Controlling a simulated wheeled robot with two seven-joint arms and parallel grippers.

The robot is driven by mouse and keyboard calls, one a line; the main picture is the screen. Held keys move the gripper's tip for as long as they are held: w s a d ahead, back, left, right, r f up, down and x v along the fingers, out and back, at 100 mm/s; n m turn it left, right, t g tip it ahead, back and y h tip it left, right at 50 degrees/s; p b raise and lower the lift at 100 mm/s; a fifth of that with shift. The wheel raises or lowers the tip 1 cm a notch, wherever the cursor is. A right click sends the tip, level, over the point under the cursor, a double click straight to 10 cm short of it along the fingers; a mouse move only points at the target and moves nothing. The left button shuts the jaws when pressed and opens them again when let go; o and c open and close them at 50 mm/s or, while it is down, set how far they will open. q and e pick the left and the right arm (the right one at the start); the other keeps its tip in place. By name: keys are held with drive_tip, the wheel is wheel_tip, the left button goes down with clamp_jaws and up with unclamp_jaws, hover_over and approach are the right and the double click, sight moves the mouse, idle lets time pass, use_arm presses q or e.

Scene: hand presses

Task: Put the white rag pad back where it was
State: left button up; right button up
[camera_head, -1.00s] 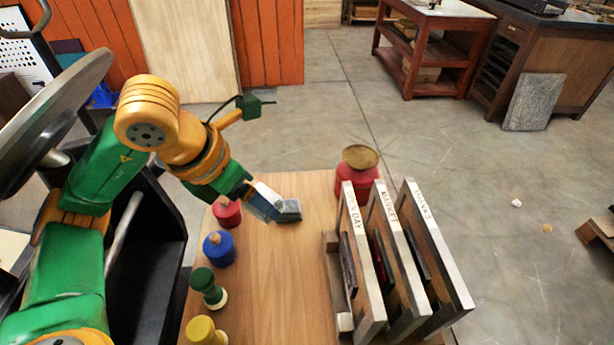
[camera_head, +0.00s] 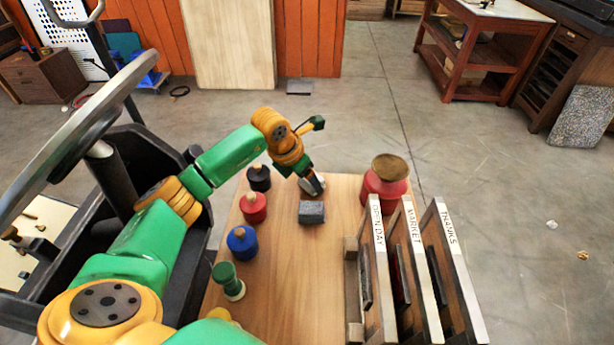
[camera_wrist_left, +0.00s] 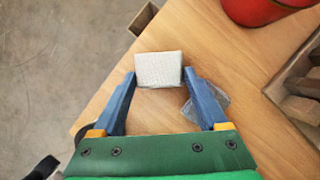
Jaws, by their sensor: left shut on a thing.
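The white rag pad (camera_wrist_left: 159,69) is between the two blue fingertips of my left gripper (camera_wrist_left: 159,76) in the left wrist view. The gripper is shut on it. In the head view my left gripper (camera_head: 314,184) is near the far edge of the wooden table (camera_head: 285,285), with a pale bit of the pad (camera_head: 306,188) showing beside the fingers. I cannot tell whether the pad touches the table. A grey block (camera_head: 311,212) lies on the table just nearer than the gripper; in the left wrist view it shows partly behind the right finger (camera_wrist_left: 212,100). My right gripper is not in view.
Black (camera_head: 259,179), red (camera_head: 253,208), blue (camera_head: 242,243) and green (camera_head: 229,280) knobbed items line the table's left side. A red pot (camera_head: 384,190) with a brass top stands far right. Upright lettered plates (camera_head: 412,265) stand in a rack at right. The middle is clear.

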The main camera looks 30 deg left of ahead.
use_arm(q)
drive_tip(key=shift+f, duration=0.45)
drive_tip(key=o, duration=1.3)
drive_tip(key=shift+f, duration=0.1)
drive_tip(key=shift+o, duration=0.2)
drive_tip(key=shift+r, duration=0.25)
drive_tip(key=v, duration=1.1)
drive_tip(key=shift+s+r+b, duration=0.2)
drive_tip(key=shift+r+b, duration=0.1)
drive_tip(key=shift+r, duration=0.05)
drive_tip(key=shift+a, duration=0.1)
